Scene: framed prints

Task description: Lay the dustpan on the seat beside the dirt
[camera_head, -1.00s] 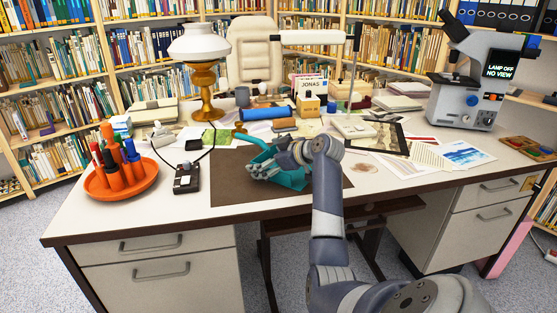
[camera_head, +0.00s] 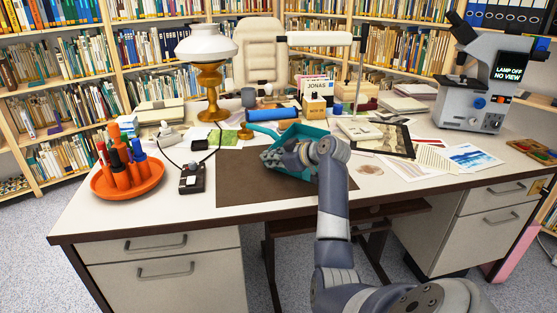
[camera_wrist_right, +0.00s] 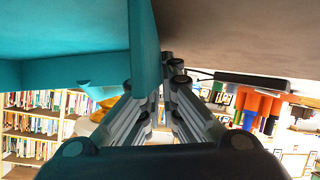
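The teal dustpan (camera_head: 305,130) is over the brown desk pad in the head view, tilted with its open side facing up and its handle pointing left. My right gripper (camera_head: 270,157) reaches into the pan. In the right wrist view, the teal dustpan wall (camera_wrist_right: 143,45) runs between the fingers (camera_wrist_right: 168,75), which look closed on it. Whether the pan touches the desk pad is unclear. A faint brown smudge (camera_head: 369,169) on the desk, right of the pad, may be dirt. The pale chair (camera_head: 255,60) stands behind the desk; its seat is hidden. My left gripper is out of view.
The desk pad (camera_head: 240,190) is bare at its front. An orange pen holder (camera_head: 140,185), a black box (camera_head: 192,178) and a lamp (camera_head: 208,75) stand left. A blue roll (camera_head: 272,115) lies behind the pan. Papers (camera_head: 465,158) and a microscope (camera_head: 475,85) are right.

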